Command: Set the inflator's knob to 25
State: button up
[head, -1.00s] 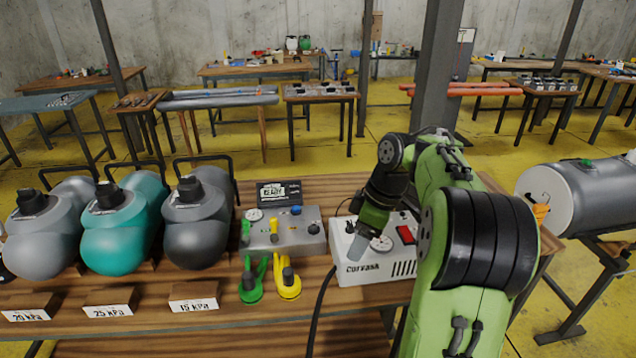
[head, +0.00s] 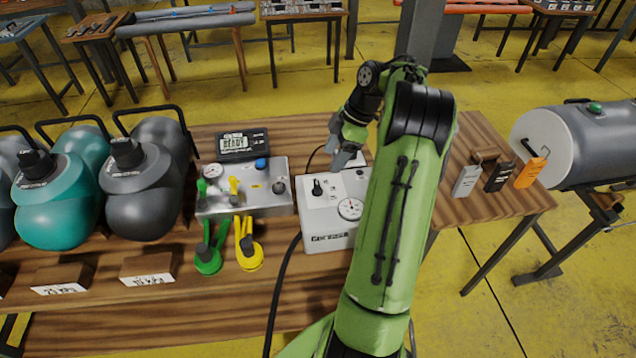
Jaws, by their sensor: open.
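The inflator (head: 325,226) is a white box on the wooden bench, right of the grey control panel. Its black knob (head: 317,187) stands on the top left of the box; its setting is too small to read. A round dial gauge (head: 350,208) sits to the right of the knob. My gripper (head: 340,158) is just behind and above the inflator, up and right of the knob and apart from it. It is open and appears empty. My green arm hides the right part of the inflator.
A grey panel (head: 262,202) with a gauge and levers stands left of the inflator, behind green (head: 208,258) and yellow (head: 249,252) hose fittings. A display (head: 240,145) reads "READY". A black hose (head: 281,285) runs down the front. Tags (head: 466,181) stand at right.

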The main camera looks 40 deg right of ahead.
aim_at(317, 184)
jog(key=b+x, duration=0.2)
jog(key=x, duration=0.8)
jog(key=shift+w+f, duration=0.1)
jog(key=shift+w, duration=0.05)
jog(key=c, duration=1)
jog(key=shift+c, duration=0.2)
